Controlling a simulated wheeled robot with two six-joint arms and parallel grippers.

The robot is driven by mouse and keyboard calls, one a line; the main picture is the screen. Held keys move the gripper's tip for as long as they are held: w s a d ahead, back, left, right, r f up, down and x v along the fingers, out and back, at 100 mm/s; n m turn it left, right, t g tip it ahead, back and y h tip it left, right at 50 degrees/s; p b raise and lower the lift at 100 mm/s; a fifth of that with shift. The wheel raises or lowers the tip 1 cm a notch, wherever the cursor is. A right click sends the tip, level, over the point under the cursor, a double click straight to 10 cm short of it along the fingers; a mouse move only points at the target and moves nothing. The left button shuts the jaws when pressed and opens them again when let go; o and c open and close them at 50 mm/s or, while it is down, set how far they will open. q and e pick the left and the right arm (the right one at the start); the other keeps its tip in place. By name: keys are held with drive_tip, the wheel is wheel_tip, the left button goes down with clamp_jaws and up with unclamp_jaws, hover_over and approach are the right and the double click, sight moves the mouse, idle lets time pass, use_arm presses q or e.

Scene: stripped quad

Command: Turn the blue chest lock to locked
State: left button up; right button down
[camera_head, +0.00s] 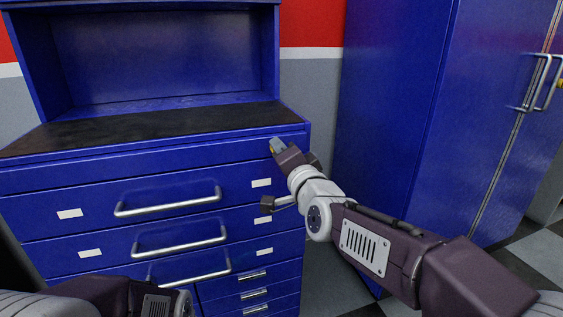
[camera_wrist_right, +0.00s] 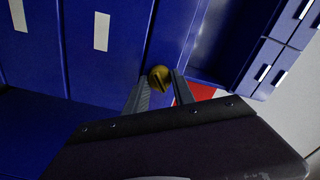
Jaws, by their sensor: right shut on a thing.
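The blue chest (camera_head: 100,190) stands at the left of the head view, its drawer front facing me. Its lock is a small round brass piece (camera_wrist_right: 158,75) with a raised middle, on the blue front in the right wrist view. My right gripper (camera_head: 277,146) is at the top right corner of the chest front and hides most of the lock in the head view. In the right wrist view its two fingers (camera_wrist_right: 161,88) sit either side of the lock, shut on it. I cannot tell the lock's setting. My left arm shows at the bottom left; its gripper is not in view.
The chest has several drawers with silver bar handles (camera_head: 168,202) and white labels. A dark worktop (camera_head: 150,122) and an open blue hutch (camera_head: 165,55) are above. A tall blue cabinet (camera_head: 390,120) stands right. A chequered floor (camera_head: 515,262) shows at the lower right.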

drive_tip(key=shift+f+m+b, duration=0.15)
drive_tip(key=shift+m+b, duration=2.15)
drive_tip(key=shift+m, duration=1.5)
drive_tip(key=c, duration=1.1)
unclamp_jaws()
drive_tip(key=shift+o, duration=0.2)
drive_tip(key=p+v, duration=0.7)
drive_tip(key=v, duration=0.2)
drive_tip(key=shift+p, duration=0.4)
